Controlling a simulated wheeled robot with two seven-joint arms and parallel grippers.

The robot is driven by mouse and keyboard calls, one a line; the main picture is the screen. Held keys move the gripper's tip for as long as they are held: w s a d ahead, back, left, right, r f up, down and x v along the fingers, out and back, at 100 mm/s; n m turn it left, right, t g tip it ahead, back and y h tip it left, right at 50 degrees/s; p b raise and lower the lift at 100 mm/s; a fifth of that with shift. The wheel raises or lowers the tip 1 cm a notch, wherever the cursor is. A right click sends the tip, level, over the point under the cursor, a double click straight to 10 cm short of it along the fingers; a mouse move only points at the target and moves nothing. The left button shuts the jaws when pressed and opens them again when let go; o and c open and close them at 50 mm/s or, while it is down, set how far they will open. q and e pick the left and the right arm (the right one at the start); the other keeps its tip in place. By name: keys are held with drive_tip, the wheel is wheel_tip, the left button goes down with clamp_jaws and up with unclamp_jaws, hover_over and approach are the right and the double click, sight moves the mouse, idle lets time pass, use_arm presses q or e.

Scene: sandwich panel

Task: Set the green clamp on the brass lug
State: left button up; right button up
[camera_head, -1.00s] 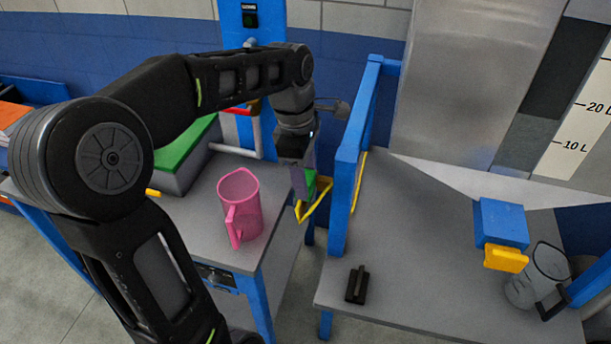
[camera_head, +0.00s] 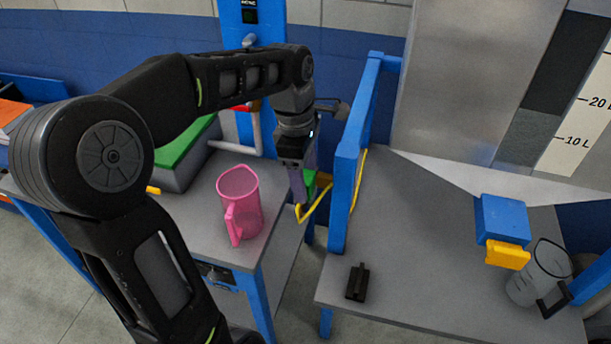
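My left gripper (camera_head: 304,184) points down beside the blue post at the gap between the two tables. A small green piece (camera_head: 311,181), which looks like the green clamp, shows at its fingers and is partly covered by them. I cannot tell whether the fingers grip it or stand open around it. A yellow angled bar (camera_head: 316,211) lies just below and right of the fingertips. I cannot make out whether it is the brass lug or whether the green piece touches it. My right gripper is not in view.
A pink jug (camera_head: 240,208) stands on the left table, close to my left arm. A blue frame (camera_head: 345,185) rises right of the gripper. The right table (camera_head: 420,235) holds a black block (camera_head: 357,283), a blue-and-yellow fixture (camera_head: 502,222) and a clear jug (camera_head: 537,278).

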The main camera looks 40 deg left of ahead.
use_arm(q)
drive_tip(key=shift+o, duration=0.7)
drive_tip(key=shift+r, duration=0.35)
drive_tip(key=r, duration=0.2)
drive_tip(key=r+p, duration=0.1)
drive_tip(key=r, duration=0.1)
drive_tip(key=a+r, duration=0.1)
drive_tip(key=r, duration=0.2)
drive_tip(key=shift+s+r, duration=0.1)
drive_tip(key=shift+s, duration=0.05)
